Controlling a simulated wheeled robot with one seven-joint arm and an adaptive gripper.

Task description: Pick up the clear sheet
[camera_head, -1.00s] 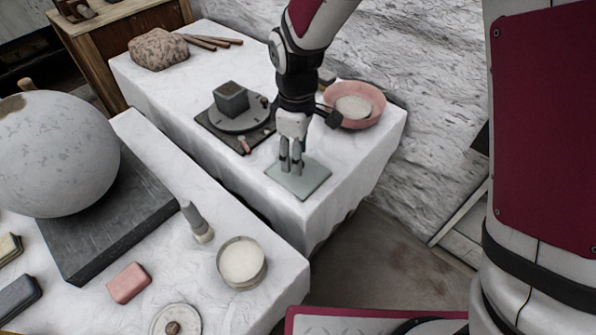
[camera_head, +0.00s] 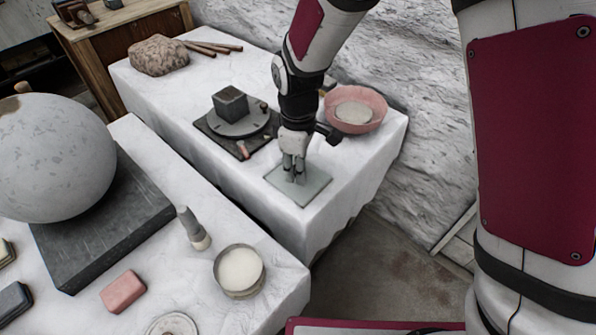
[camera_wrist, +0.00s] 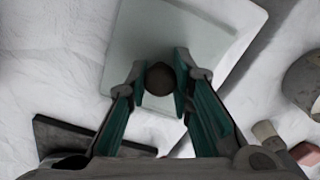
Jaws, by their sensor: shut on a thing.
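The clear sheet (camera_head: 315,188) is a pale greenish, see-through square near the front corner of the far white-covered table. It also shows in the wrist view (camera_wrist: 185,32), with a dark round knob (camera_wrist: 160,77) on it. My gripper (camera_head: 293,178) is low over the sheet, pointing down. In the wrist view its two green-lined fingers (camera_wrist: 160,88) stand on either side of the knob and are shut on it. The sheet appears to lie on the cloth; I cannot tell any gap under it.
A dark board (camera_head: 206,133) with a round turntable and a dark block stands left of the sheet. A pink bowl (camera_head: 377,118) stands behind it to the right. The table's front edge is close. A nearer table holds a large sphere (camera_head: 50,160).

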